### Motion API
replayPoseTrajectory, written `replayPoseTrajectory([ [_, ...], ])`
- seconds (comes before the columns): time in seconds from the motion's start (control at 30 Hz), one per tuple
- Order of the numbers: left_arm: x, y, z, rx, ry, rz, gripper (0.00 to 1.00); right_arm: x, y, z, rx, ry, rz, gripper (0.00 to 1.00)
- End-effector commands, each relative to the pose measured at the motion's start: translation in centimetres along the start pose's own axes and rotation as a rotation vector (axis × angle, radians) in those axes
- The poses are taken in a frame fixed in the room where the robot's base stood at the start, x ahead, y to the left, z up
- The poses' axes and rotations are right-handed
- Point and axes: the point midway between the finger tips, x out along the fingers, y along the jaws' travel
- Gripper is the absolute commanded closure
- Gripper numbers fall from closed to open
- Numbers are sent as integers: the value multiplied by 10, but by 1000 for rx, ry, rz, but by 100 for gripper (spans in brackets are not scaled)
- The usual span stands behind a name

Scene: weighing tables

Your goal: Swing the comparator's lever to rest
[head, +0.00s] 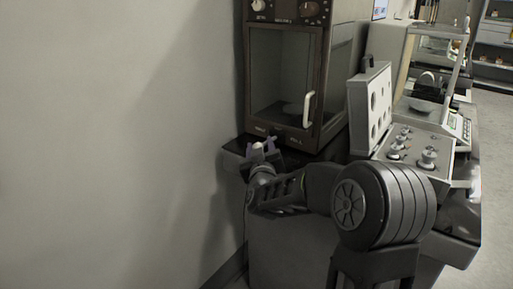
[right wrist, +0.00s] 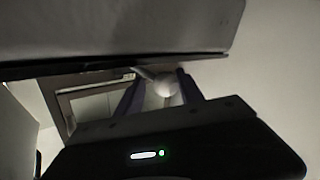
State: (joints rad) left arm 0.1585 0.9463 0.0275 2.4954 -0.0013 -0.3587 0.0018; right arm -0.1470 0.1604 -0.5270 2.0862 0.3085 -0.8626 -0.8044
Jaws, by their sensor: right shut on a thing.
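The comparator (head: 280,75) is a tall dark brown cabinet with a glass front, a pale upright door handle and small knobs on top. It stands near the wall in the head view. The lever's pale round knob (head: 257,146) is low in front of the cabinet, by its left front corner. My right gripper (head: 259,150) is shut on this knob, with its purple fingers on either side. In the right wrist view the knob (right wrist: 166,86) sits between the two fingers (right wrist: 160,92). Most of the lever's shaft is hidden. My left gripper is not in view.
The wall (head: 110,130) is close on the left. Shelves (head: 493,50) stand far right.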

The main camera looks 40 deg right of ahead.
Motion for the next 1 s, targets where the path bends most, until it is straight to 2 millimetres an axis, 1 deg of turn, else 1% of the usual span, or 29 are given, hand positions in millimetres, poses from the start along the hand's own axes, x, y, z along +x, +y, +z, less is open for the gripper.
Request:
replayPoseTrajectory([
  [0.23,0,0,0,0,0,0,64,-3,7,-2,3,5,9,100],
  [0.67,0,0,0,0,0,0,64,-3,11,-2,2,7,17,100],
  [0.7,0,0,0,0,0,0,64,-3,11,-2,2,7,17,58],
  [1.0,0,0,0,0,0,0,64,-4,9,0,0,4,12,33],
])
